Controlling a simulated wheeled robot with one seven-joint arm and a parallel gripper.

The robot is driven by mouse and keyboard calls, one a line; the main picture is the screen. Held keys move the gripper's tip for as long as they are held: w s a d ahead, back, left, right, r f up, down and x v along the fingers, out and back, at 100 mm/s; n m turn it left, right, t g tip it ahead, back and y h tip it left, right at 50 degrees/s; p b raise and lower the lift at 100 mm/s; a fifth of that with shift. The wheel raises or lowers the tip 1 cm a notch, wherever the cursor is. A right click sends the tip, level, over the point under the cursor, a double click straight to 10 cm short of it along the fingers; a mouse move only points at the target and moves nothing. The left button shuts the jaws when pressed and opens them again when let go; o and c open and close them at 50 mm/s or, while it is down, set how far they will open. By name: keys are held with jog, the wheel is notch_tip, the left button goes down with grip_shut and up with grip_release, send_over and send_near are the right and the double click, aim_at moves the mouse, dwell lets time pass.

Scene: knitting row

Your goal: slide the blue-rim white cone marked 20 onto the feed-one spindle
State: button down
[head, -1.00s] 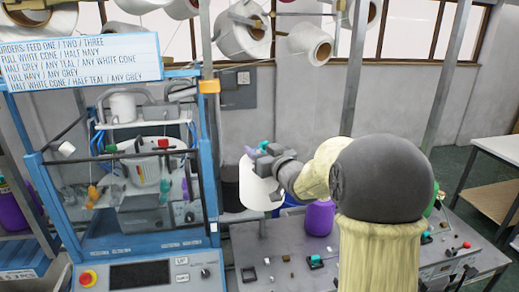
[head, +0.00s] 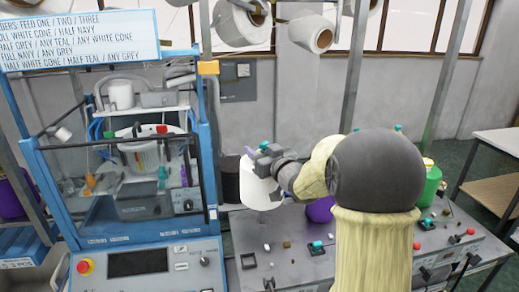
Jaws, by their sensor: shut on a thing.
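My gripper (head: 266,161) is shut on a white cone (head: 261,188), holding it in the air above the left back part of the grey bench (head: 240,228). The gripper grasps the cone near its top, beside a small teal-green piece. A mark 20 or a blue rim on this cone cannot be made out from here. A purple cone (head: 320,210) stands on the bench behind my arm, partly hidden by it. I cannot tell which spindle is feed one.
The blue-framed knitting machine (head: 140,242) stands at left, under an order sign (head: 80,38). A dark cylinder (head: 229,180) is just behind the held cone. Small switches (head: 317,247) dot the bench. A grey post (head: 350,90) rises behind it, and white rolls (head: 243,24) hang above.

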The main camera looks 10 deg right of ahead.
notch_tip(320, 180, down, 10)
jog(key=b, duration=0.8)
jog(key=shift+r+b, duration=0.15)
jog(key=shift+b, duration=0.2)
dwell(0.4)
jog(key=c, duration=0.7)
grip_release()
jog(key=shift+o, duration=0.2)
jog(key=shift+s, duration=0.1)
jog(key=b+v, duration=0.4)
jog(key=v, duration=1.3)
jog(key=shift+s+b, duration=0.15)
jog(key=shift+b, duration=0.2)
